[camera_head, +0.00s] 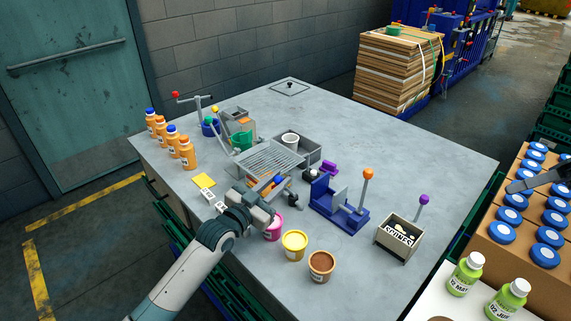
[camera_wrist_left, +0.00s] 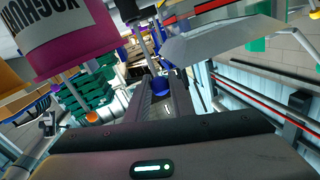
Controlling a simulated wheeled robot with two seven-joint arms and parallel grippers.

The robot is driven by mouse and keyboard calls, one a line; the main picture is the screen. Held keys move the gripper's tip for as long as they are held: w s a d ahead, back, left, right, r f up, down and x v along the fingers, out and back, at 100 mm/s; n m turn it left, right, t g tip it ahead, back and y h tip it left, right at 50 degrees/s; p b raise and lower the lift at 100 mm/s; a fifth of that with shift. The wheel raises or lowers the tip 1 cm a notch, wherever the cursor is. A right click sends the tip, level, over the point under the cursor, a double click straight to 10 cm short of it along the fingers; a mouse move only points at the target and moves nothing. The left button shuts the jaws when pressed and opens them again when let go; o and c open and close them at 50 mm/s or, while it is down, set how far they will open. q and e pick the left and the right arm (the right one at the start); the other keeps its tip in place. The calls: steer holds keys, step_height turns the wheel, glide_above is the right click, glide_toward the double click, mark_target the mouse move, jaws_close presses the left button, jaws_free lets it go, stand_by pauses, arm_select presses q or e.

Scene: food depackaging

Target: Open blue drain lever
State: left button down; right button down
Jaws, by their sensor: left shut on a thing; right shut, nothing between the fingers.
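My left gripper (camera_head: 273,190) reaches in from the lower left to the near side of the grey grated drain stand (camera_head: 268,157). In the left wrist view the left gripper (camera_wrist_left: 162,88) is shut on the blue ball knob (camera_wrist_left: 161,86) of the drain lever, which sits between the fingertips. In the head view the blue knob (camera_head: 277,180) shows small beside the fingers. The lever's rod is mostly hidden. My right gripper (camera_head: 518,187) is at the right edge over the blue-capped bottles, shut and empty.
Pink, yellow (camera_head: 294,243) and brown (camera_head: 321,265) cups stand near the left arm; the pink cup (camera_wrist_left: 70,35) is close in the wrist view. A blue press (camera_head: 340,205) and a spikes box (camera_head: 399,236) stand to the right. The table's far right is clear.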

steer(key=w+a+r+n+g+h, duration=0.1)
steer(key=w+a+n+h, duration=0.2)
steer(key=a, duration=0.6)
steer(key=w+a+n+g, duration=0.2)
steer(key=w+a+n, duration=0.2)
steer(key=a, duration=0.4)
steer(key=w+a+r+n+g+h, duration=0.1)
steer(key=w+a+n+h, duration=0.2)
steer(key=a, duration=0.6)
steer(key=w+a+r+n+t+h, duration=0.1)
steer(key=a+r+n, duration=0.1)
steer(key=a, duration=0.7)
steer(key=w+a+r+n+t+h, duration=0.1)
steer(key=a+n, duration=0.4)
steer(key=a, duration=0.5)
steer(key=w+a+r+n+t+h, duration=0.1)
steer(key=a+r+n+h, duration=0.1)
steer(key=a, duration=0.7)
step_height(320, 180, up, 3)
steer(key=shift+w+a+f+n+h, duration=0.15)
steer(key=shift+a+n+h, duration=0.2)
steer(key=shift+n, duration=0.35)
steer(key=shift+d, duration=0.1)
steer(key=s+a+f, duration=0.1)
steer(key=a+f, duration=0.2)
steer(key=f, duration=0.9)
steer(key=shift+s+a+f, duration=0.15)
steer(key=shift+f, duration=0.2)
